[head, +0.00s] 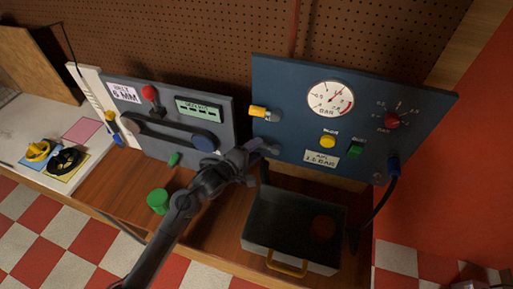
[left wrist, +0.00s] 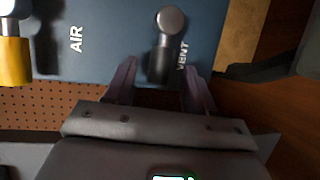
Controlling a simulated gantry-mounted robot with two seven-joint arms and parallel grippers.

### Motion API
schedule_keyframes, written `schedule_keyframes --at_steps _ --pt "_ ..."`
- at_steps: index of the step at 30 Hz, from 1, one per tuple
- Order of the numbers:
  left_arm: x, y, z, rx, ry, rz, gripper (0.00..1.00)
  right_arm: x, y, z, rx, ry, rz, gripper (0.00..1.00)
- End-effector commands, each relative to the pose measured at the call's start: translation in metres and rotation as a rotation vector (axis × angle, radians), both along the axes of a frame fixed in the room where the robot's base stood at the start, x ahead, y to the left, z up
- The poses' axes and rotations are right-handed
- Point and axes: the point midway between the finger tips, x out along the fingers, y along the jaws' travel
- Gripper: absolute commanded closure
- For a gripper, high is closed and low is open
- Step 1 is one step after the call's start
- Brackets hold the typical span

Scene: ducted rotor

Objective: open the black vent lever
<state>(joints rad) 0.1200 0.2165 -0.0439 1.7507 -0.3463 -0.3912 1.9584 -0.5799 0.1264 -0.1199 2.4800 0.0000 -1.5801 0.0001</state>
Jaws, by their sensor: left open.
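The black vent lever (left wrist: 160,62) is in the left wrist view beside the VENT label on the blue panel (head: 270,90). It has a black grip and a round grey metal pivot (left wrist: 171,20). My left gripper (left wrist: 158,75) is open, with one finger on each side of the black grip, and gaps show beside it. In the head view my left gripper (head: 262,148) is at the panel's lower left and hides most of the lever. My right gripper is not in view.
The yellow air lever (left wrist: 14,58) is left of the vent lever; it also shows in the head view (head: 259,112). A green cylinder (head: 158,201) stands on the wooden bench. A dark hose (head: 378,208) hangs at right.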

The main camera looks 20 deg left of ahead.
Motion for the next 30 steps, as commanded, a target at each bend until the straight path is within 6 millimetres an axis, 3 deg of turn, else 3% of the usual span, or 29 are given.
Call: schedule_keyframes --at_steps 14,24,30 --pt "0.0098 -0.0033 -0.0023 0.001 0.001 0.001 0.45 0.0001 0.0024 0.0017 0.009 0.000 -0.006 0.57" --pt "0.0096 -0.0032 -0.0022 0.001 0.001 0.001 0.97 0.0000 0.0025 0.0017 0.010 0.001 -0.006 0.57" --pt "0.0096 -0.0032 -0.0022 0.001 0.001 0.000 1.00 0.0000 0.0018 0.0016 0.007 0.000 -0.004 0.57"
